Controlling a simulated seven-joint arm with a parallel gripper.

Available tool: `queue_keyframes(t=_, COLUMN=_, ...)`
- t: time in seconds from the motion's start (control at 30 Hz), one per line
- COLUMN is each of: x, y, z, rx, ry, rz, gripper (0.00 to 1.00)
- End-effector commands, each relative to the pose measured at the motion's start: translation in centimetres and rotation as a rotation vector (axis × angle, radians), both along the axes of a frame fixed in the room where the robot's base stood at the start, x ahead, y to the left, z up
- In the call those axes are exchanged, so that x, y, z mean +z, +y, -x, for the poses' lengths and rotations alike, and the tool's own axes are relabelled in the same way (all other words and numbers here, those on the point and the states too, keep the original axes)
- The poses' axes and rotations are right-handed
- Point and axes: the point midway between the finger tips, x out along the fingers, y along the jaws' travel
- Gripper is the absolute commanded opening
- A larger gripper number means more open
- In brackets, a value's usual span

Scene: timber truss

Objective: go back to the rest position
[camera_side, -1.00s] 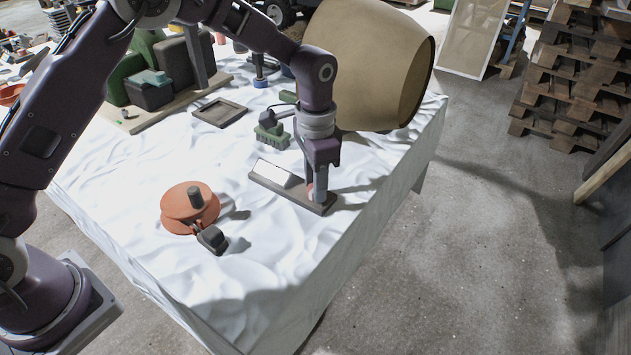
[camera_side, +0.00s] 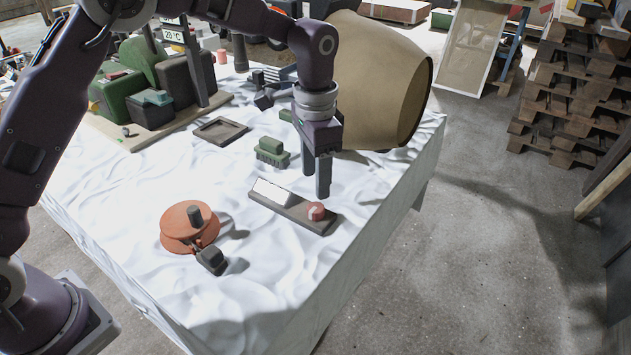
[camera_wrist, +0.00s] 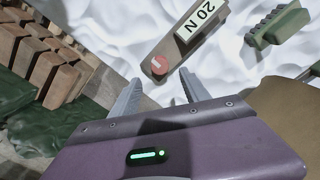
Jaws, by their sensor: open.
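My gripper (camera_side: 318,185) is above the white-clothed table (camera_side: 285,265), with its fingers pointing down and nothing between them. In the wrist view my gripper (camera_wrist: 158,88) shows two grey fingers spread apart. Just beyond the fingertips is a small red round piece (camera_wrist: 159,65) on one end of a grey-brown block (camera_wrist: 168,48). In the side view the red piece (camera_side: 316,211) sits on the right end of the same block (camera_side: 297,213), below and apart from the fingers. The block carries a white plate, which reads "20 N" in the wrist view.
A large tan barrel-like vessel (camera_side: 372,80) stands close behind my gripper. A green brush (camera_side: 271,152), a shallow dark tray (camera_side: 220,131) and an orange round object (camera_side: 189,226) with a dark part lie on the cloth. Green and dark boxes (camera_side: 140,100) stand at the back left.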

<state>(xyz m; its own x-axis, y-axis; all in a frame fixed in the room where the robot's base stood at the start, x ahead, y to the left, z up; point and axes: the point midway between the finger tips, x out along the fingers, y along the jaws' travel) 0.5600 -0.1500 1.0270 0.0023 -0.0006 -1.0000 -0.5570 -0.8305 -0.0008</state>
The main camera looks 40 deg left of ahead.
Motion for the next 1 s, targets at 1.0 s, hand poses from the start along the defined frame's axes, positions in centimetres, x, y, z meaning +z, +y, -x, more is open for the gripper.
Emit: queue_keyframes(t=1.0, x=13.1, y=10.3, z=30.4, rx=0.582, ry=-0.475, rz=0.147, gripper=0.54)
